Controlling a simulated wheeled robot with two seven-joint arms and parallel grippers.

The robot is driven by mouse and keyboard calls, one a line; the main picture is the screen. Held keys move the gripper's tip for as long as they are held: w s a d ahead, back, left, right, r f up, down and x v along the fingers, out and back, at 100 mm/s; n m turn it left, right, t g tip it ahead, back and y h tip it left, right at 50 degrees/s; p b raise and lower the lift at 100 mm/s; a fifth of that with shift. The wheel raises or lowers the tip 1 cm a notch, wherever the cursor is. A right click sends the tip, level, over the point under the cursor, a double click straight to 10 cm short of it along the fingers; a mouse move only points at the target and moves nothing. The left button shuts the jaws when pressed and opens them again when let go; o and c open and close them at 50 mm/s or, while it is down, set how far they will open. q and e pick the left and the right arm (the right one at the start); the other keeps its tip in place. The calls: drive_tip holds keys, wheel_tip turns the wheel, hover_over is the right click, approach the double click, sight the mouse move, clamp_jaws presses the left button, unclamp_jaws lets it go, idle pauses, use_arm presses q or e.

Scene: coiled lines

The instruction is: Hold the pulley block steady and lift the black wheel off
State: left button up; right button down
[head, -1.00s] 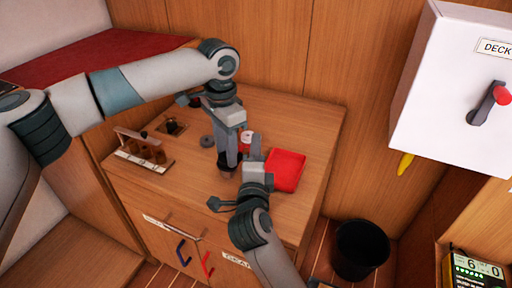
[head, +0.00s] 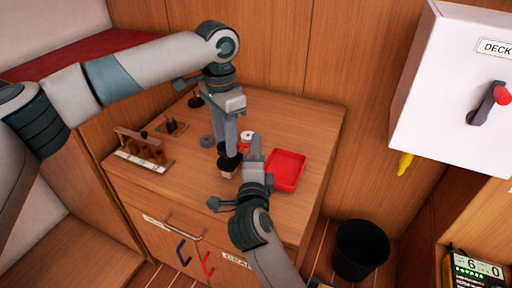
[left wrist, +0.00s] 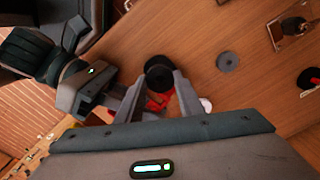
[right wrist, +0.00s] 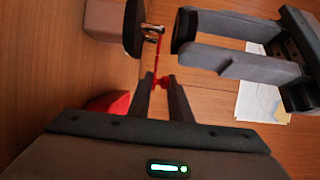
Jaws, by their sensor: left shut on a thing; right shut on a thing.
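The pulley block (right wrist: 105,22) has a pale wooden base, a black disc (right wrist: 135,28) and a short metal pin (right wrist: 153,33). In the head view its base (head: 228,173) stands on the cabinet top. My left gripper (left wrist: 166,76) is shut on the black wheel (right wrist: 183,30), which is apart from the block, just above the pin. My right gripper (right wrist: 160,80) is shut on a small red piece (right wrist: 162,83) beside the block. A thin red strip runs from it to the pin; how it joins the block is unclear.
A red tray (head: 287,170) lies right of the block. A grey ring (head: 207,141) and a white-topped item (head: 247,135) lie behind. A rack with brown pegs (head: 143,150) stands at left. A black bin (head: 361,250) is on the floor.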

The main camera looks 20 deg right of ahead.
use_arm(q)
drive_tip(key=shift+r, duration=0.55)
use_arm(e)
drive_tip(key=c, duration=1.5)
unclamp_jaws()
drive_tip(key=shift+c, duration=0.2)
drive_tip(key=v, duration=1.2)
